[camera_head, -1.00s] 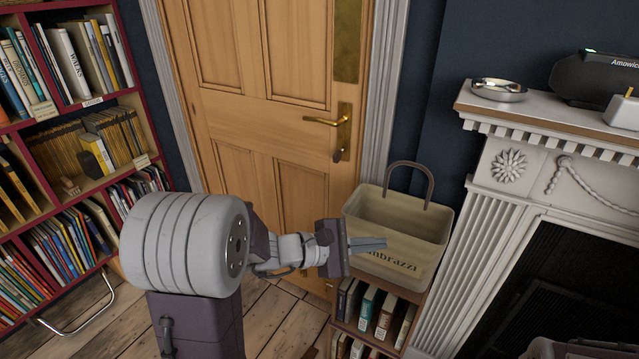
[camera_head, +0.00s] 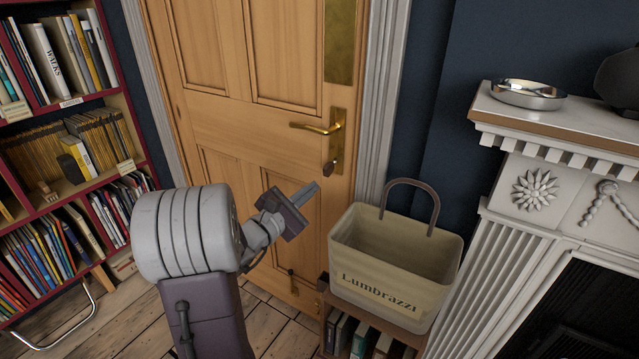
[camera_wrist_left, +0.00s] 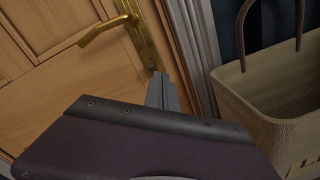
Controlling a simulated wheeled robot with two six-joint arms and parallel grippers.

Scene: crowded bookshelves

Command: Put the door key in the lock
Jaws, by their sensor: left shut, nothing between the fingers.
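The wooden door (camera_head: 225,125) is shut. Its brass lock plate (camera_head: 338,130) carries a lever handle (camera_head: 318,128), with a small dark piece (camera_head: 330,167) at the keyhole below. I cannot tell whether this piece is the door key. My left gripper (camera_head: 314,187) is shut and empty, its tips a little below and left of that piece in the head view. In the left wrist view the shut fingers (camera_wrist_left: 160,88) point up at the foot of the lock plate (camera_wrist_left: 143,40); I cannot tell whether they touch. My right gripper is out of view.
A beige bag (camera_head: 395,265) stands on a low bookcase (camera_head: 345,340) right of the door. A white fireplace (camera_head: 510,215) with a metal dish (camera_head: 527,94) on its mantel is further right. A full red bookshelf (camera_head: 75,165) is at the left.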

